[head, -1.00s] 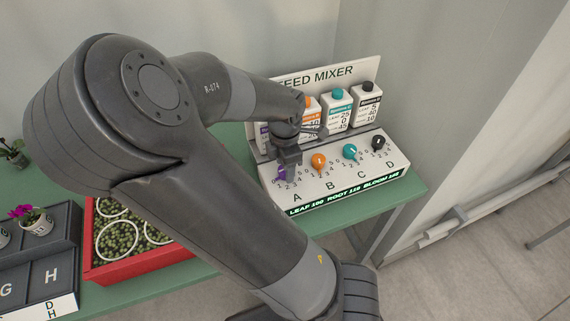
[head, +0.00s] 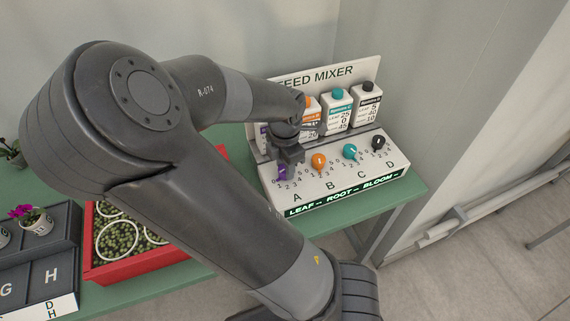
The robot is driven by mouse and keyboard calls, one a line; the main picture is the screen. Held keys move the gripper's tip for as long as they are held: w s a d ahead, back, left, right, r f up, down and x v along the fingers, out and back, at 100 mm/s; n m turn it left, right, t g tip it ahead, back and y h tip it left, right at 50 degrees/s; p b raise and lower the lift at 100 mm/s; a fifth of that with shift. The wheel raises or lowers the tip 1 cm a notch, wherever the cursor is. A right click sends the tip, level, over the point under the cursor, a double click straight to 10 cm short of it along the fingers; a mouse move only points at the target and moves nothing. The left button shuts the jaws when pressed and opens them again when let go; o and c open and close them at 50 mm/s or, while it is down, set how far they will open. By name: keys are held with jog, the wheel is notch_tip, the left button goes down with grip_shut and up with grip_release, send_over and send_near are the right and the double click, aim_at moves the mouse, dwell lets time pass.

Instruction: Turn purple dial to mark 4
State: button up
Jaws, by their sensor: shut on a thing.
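The feed mixer (head: 325,196) is a white panel on the green bench, with dials above the letters A, B, C and D. The purple dial (head: 283,173) is at A, the leftmost. My gripper (head: 287,160) comes down over it from above and is shut on it. The gripper hides most of the dial's top, so its pointer cannot be read. Parts of the numbers around it show. The display strip (head: 345,192) reads LEAF, ROOT and BLOOM with dashes.
Orange (head: 318,161), teal (head: 350,152) and black (head: 379,143) dials stand to the right of the purple one. Bottles (head: 337,114) stand behind the dials. A red tray (head: 140,270) and a dark lettered rack (head: 40,265) are at left. My arm covers the middle.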

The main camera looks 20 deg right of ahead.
jog(key=n, duration=1.1)
jog(key=shift+n, duration=2.2)
jog(key=o, duration=1)
notch_tip(320, 180, up, 11)
